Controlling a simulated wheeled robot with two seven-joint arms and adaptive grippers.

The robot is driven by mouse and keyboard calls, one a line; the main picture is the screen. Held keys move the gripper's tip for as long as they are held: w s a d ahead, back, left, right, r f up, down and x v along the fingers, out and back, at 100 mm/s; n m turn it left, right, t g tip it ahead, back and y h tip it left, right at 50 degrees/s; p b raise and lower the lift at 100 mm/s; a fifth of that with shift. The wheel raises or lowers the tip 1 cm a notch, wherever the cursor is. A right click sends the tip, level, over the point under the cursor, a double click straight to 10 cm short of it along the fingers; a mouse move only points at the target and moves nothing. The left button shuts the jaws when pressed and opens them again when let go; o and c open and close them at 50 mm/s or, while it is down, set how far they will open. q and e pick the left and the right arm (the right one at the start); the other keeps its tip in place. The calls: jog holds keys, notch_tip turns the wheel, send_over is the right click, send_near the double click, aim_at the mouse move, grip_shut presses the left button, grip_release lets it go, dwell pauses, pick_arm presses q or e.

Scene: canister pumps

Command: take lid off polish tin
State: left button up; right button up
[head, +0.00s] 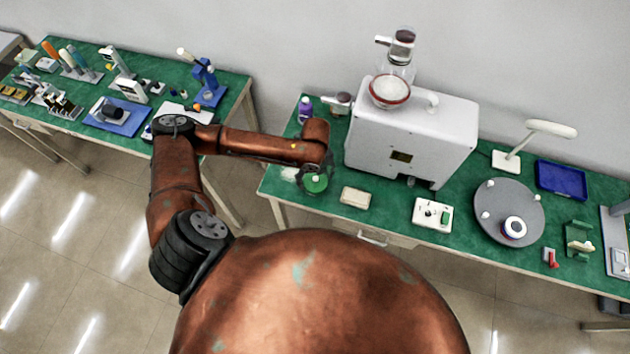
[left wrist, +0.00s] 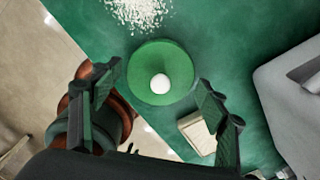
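The polish tin's green round lid with a white ball knob (left wrist: 160,72) shows from above in the left wrist view, and its green disc (head: 315,184) shows in the head view near the front left corner of the right-hand table. The tin's body under the lid is hidden. My left gripper (left wrist: 153,86) is open, with its two fingers apart on either side of the view below the lid and nothing between them. In the head view the left gripper (head: 317,170) is over the tin and partly covers it. My right gripper is not in view.
White granules (left wrist: 138,12) lie beside the tin. A beige block (head: 355,197) lies to its right. A large white machine (head: 412,130) with a glass bowl stands behind. The table's front edge is close.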

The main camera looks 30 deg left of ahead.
pick_arm(q)
jog(key=c, duration=0.6)
jog(key=shift+o, duration=0.2)
jog(key=shift+r, duration=0.1)
